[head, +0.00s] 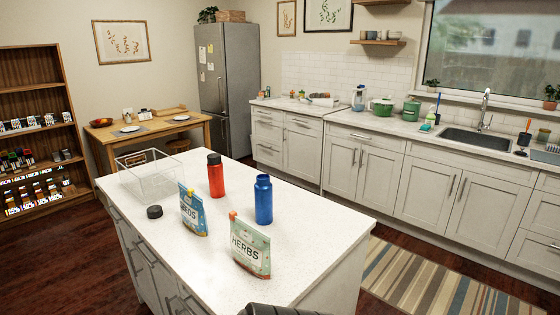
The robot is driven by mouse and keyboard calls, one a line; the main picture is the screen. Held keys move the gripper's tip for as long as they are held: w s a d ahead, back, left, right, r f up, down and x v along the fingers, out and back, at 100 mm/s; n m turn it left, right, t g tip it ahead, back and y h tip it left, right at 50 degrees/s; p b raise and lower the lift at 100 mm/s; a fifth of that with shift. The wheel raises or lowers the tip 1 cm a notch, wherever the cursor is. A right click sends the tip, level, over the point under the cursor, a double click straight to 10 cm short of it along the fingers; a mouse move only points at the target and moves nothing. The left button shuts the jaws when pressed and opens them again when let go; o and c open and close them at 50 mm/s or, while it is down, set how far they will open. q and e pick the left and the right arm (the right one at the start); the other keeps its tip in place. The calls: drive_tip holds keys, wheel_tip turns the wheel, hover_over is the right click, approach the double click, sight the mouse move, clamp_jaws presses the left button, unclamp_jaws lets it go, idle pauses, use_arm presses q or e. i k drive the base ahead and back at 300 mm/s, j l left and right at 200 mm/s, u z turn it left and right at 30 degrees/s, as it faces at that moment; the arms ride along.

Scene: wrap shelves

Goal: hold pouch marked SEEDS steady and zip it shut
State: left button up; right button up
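The pouch marked SEEDS (193,214) is blue with a pale label and stands upright on the white island top (330,212). Its label is seen at an angle, so only the last letters read clearly. A small yellow-orange piece shows at its top edge, towards the left. I cannot tell how far its zip is open. A green pouch marked HERBS (251,248) stands nearer the front, with an orange piece at its top left corner. Neither of my grippers can be made out, and nothing touches the SEEDS pouch.
A red bottle (216,178) with a dark cap stands behind the SEEDS pouch, and a blue bottle (264,202) to its right. A small black lid (155,212) lies left of it. The island's right part is bare.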

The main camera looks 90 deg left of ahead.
sight(194, 216)
drive_tip(key=i+u, duration=0.15)
drive_tip(key=u, duration=0.35)
drive_tip(key=i+u, duration=0.2)
drive_tip(key=u, duration=0.3)
drive_tip(key=i+u, duration=0.15)
drive_tip(key=u, duration=0.3)
drive_tip(key=i+l+u, duration=0.15)
drive_tip(key=u, duration=0.35)
drive_tip(key=i+l+u, duration=0.1)
drive_tip(key=u, duration=0.4)
